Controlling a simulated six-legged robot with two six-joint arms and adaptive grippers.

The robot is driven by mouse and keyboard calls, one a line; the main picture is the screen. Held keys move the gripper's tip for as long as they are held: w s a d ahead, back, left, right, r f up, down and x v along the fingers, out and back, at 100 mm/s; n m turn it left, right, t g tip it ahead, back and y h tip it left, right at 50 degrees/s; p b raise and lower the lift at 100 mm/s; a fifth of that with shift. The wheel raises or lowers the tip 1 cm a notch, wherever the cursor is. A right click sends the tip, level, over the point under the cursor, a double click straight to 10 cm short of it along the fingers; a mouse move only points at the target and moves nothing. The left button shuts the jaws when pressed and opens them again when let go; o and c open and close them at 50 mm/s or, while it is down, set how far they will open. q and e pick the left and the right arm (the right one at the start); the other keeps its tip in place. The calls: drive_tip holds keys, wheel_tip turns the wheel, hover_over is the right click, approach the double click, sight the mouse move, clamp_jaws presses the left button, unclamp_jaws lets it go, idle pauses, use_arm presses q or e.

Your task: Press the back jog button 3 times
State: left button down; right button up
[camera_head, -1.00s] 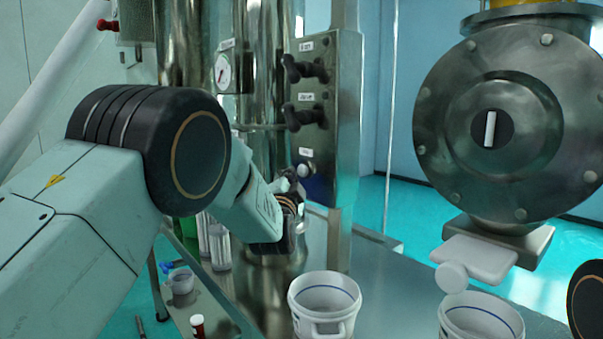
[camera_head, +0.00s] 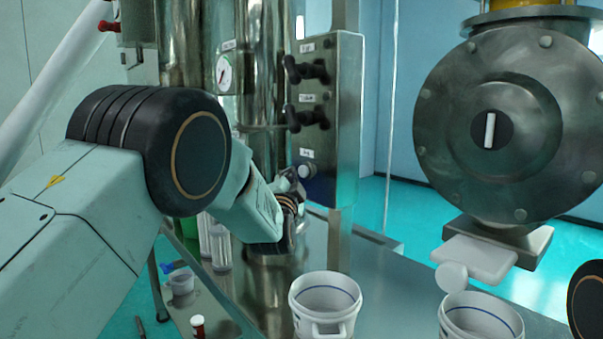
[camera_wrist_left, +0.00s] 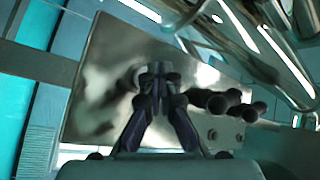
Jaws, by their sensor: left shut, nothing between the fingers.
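A small round pale button (camera_head: 307,171) sits low on the steel control panel (camera_head: 347,120), under a white label. My left gripper (camera_head: 294,184) is just in front of the panel's lower part, beside and slightly below the button in the head view. Whether it touches the button or panel cannot be told. In the left wrist view the left gripper (camera_wrist_left: 158,72) is shut and empty, its fingertips together, pointing at the panel face (camera_wrist_left: 105,65). My right gripper is not in view.
White buckets (camera_head: 325,305) (camera_head: 480,318) stand on the steel table (camera_head: 390,280). A large round steel flange (camera_head: 540,130) is at the right. A pressure gauge (camera_head: 223,69) is left of the panel.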

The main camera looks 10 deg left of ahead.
use_arm(q)
drive_tip(key=shift+w+d+f, duration=0.15)
drive_tip(key=shift+w+d, duration=0.15)
drive_tip(key=shift+w, duration=0.15)
drive_tip(key=shift+w+d, duration=0.25)
drive_tip(key=shift+w, duration=0.05)
idle(0.8)
drive_tip(key=shift+s+a, duration=0.55)
drive_tip(key=shift+s, duration=0.2)
drive_tip(key=shift+s+a, duration=0.75)
drive_tip(key=shift+s, duration=0.2)
drive_tip(key=shift+s+a, duration=0.75)
drive_tip(key=shift+s, duration=0.2)
